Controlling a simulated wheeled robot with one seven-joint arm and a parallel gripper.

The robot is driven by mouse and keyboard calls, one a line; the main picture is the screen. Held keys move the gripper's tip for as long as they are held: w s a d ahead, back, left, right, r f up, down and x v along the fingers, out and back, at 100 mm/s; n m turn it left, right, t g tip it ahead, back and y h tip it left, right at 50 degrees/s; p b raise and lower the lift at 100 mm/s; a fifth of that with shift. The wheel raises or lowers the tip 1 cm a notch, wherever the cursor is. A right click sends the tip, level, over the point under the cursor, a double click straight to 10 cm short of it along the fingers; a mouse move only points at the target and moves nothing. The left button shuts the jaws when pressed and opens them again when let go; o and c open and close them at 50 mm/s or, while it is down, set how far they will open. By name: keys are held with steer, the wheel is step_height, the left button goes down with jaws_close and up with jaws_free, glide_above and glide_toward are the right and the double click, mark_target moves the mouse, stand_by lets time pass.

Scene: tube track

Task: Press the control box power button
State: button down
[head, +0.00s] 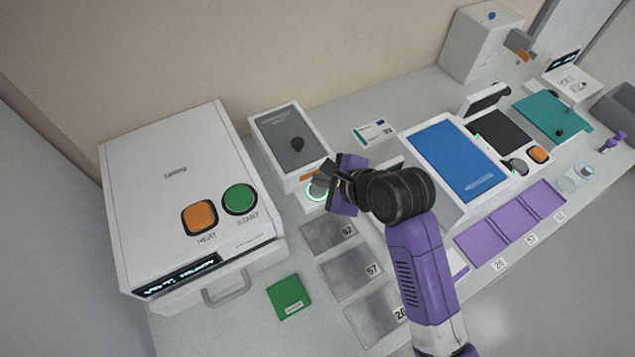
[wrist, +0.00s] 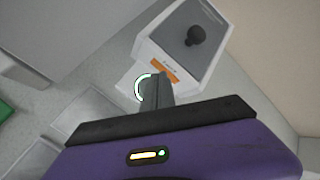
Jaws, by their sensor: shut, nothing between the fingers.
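A round button with a glowing white-green ring (head: 315,192) sits on a low white ledge at the front of a white box (head: 262,146) with a dark grey top and a black knob. The ring also shows in the wrist view (wrist: 139,84), partly hidden behind my finger. My gripper (head: 325,177) is shut and empty, with its tips over the button's edge. In the wrist view the closed fingertips (wrist: 155,78) overlap the ring's right side. I cannot tell whether they touch the button. An orange label (wrist: 160,68) is on the box front, just beside the tips.
A large white machine (head: 150,180) with orange and green buttons stands left. Grey numbered pads (head: 350,277) and a green square (head: 288,297) lie in front. A blue-topped tray (head: 450,158) is right of my arm. A small white card box (head: 372,133) lies behind.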

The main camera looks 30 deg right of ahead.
mark_target(321, 191)
step_height(321, 191, up, 2)
steer(key=p, duration=0.3)
steer(key=shift+r, duration=1.95)
